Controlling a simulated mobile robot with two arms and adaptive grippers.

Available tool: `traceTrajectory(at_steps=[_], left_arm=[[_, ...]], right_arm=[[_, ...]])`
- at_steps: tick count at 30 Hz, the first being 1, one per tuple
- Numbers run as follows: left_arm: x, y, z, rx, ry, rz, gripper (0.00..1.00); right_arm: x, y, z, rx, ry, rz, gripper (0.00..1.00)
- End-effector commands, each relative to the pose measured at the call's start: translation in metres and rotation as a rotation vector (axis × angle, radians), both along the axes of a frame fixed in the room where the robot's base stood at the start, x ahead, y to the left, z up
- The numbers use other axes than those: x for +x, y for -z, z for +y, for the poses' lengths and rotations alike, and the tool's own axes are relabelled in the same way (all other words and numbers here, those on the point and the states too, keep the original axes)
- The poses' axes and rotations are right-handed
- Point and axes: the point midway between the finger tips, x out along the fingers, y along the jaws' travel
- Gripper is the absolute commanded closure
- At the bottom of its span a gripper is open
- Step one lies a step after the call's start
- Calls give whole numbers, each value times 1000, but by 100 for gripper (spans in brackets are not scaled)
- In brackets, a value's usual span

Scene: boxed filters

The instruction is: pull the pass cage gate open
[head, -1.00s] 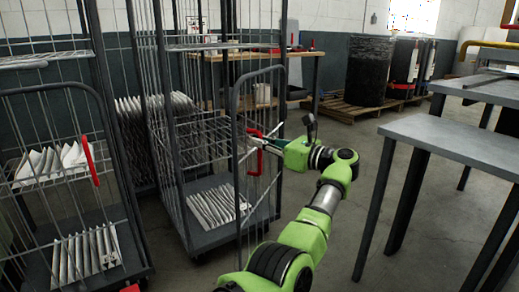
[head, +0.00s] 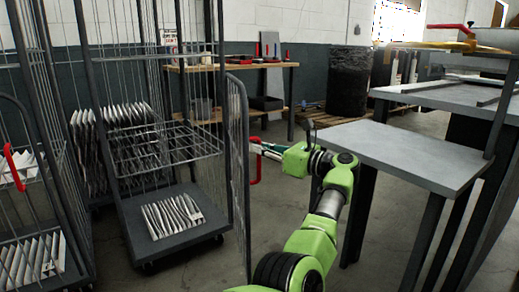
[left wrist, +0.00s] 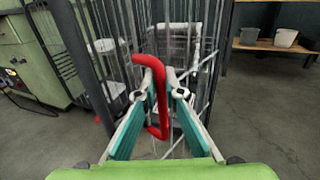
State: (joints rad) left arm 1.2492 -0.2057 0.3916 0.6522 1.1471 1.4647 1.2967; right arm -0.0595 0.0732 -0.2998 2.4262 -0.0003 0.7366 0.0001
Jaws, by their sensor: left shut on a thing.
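The pass cage (head: 180,240) stands left of centre in the head view, with a grey deck and wire sides. Its gate (head: 238,180) stands swung out at the cage's right side, seen almost edge-on, and the cage front is open. The red gate handle (head: 256,168) is on the gate's right side. My left gripper (head: 256,149) is shut on this handle, and the red bar (left wrist: 157,75) shows between its fingers in the left wrist view. My right gripper is not in view.
Pleated white filters (head: 172,216) stand on the cage deck. Another cage with a red handle (head: 14,167) is at the left. A grey table (head: 400,148) stands close to the right of my left arm. A workbench (head: 240,68) is behind.

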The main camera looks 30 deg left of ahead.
Motion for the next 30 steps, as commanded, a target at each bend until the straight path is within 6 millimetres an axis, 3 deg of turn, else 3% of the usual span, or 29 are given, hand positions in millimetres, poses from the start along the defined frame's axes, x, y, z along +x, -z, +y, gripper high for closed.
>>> traceTrajectory(at_steps=[16, 18, 19, 30], left_arm=[[1, 1, 1, -2, 2, 3, 100], [1, 1, 2, -3, 2, 2, 79], [1, 1, 2, -2, 2, 2, 75], [1, 0, -2, -1, 2, 1, 75]], right_arm=[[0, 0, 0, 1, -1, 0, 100], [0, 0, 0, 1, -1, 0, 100], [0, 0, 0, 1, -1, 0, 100], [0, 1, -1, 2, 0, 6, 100]])
